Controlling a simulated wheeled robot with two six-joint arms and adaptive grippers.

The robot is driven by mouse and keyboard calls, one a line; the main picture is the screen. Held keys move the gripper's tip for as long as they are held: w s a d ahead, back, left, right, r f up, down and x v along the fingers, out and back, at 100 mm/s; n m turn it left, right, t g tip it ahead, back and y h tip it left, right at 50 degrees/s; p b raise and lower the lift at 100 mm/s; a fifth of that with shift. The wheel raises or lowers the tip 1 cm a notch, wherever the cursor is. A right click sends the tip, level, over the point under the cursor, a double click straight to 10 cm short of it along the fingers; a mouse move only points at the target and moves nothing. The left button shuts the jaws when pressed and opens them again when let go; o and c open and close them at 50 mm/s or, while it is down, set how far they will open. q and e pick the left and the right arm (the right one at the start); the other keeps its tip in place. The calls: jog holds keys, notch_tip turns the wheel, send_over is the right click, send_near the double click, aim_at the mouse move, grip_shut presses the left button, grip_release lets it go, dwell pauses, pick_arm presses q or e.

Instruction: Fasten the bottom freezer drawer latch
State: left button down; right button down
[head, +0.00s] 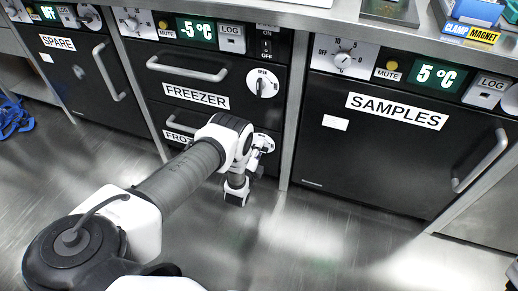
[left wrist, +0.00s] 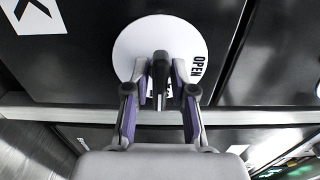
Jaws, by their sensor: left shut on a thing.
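The bottom freezer drawer (head: 181,126) has a label starting "FROZ"; my left arm hides the rest. Its latch is a round white dial (left wrist: 128,45) with a dark handle (left wrist: 160,66); the dial also shows in the head view (head: 266,138), partly covered by my gripper. "OPEN" is printed on the dial's right side in the left wrist view; another marking below is mostly hidden. My left gripper (head: 260,146) is at this dial, its two fingers (left wrist: 160,76) on either side of the handle, shut on it. My right gripper is not in view.
The upper freezer drawer (head: 196,98) above has its own latch dial (head: 263,83) and a bar handle (head: 187,68). The samples cabinet (head: 398,155) stands right, the spare cabinet (head: 82,90) left. The floor in front is clear; a blue object (head: 14,118) lies at far left.

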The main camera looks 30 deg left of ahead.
pick_arm(q)
jog(key=c, duration=1.2)
grip_release()
jog(key=shift+o, duration=0.2)
jog(key=v, duration=1.2)
jog(key=shift+f, duration=0.1)
